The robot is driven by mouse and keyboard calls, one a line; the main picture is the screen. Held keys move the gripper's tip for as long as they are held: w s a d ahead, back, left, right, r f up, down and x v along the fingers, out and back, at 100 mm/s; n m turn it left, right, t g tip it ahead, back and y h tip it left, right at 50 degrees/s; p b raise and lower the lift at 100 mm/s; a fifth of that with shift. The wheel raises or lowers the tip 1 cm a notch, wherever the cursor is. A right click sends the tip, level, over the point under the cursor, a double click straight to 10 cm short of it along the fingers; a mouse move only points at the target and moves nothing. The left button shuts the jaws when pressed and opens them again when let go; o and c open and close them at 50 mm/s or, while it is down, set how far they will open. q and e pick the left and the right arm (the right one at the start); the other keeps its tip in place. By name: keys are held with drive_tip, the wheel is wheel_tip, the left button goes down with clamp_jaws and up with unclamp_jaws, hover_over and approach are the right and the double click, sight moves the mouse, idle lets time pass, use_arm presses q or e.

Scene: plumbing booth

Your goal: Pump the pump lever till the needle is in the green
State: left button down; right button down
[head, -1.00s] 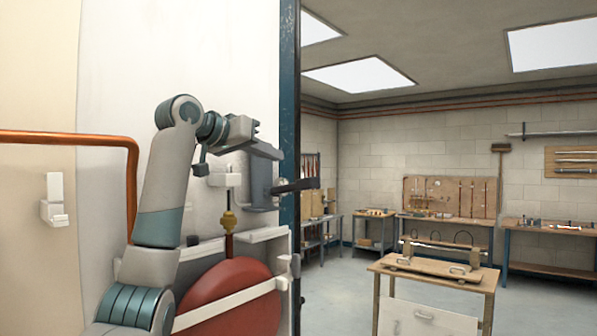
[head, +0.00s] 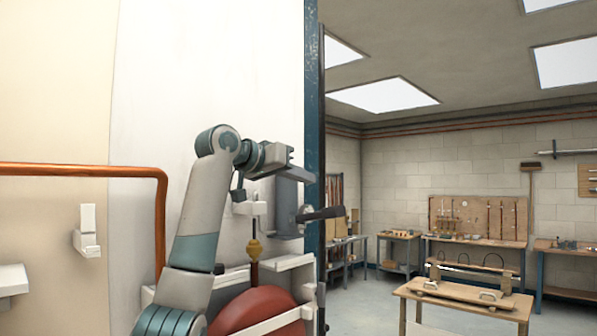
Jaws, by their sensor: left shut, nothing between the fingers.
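My left arm rises from the bottom left and bends over to the right. My left gripper (head: 306,174) is seen side-on, high in front of the white wall and beside the blue post; its fingers are together with nothing between them. Just below it is a grey upright body (head: 288,207). No gauge, needle or green band can be made out. My right gripper is not in view.
A red round vessel (head: 255,306) sits in a white frame below, with a brass fitting (head: 254,249) above it. A copper pipe (head: 90,170) runs along the left wall. A wooden bench (head: 465,299) stands right, with open floor behind it.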

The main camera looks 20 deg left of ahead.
use_arm(q)
drive_tip(key=p, duration=0.4)
hover_over(316, 215)
drive_tip(key=s+d, duration=0.1)
drive_tip(key=d, duration=0.1)
drive_tip(key=f, duration=0.2)
drive_tip(key=f+p, duration=0.1)
drive_tip(key=f, duration=0.1)
drive_tip(key=s+d+f+p, duration=0.1)
drive_tip(key=shift+f, duration=0.3)
drive_tip(key=shift+a, duration=0.1)
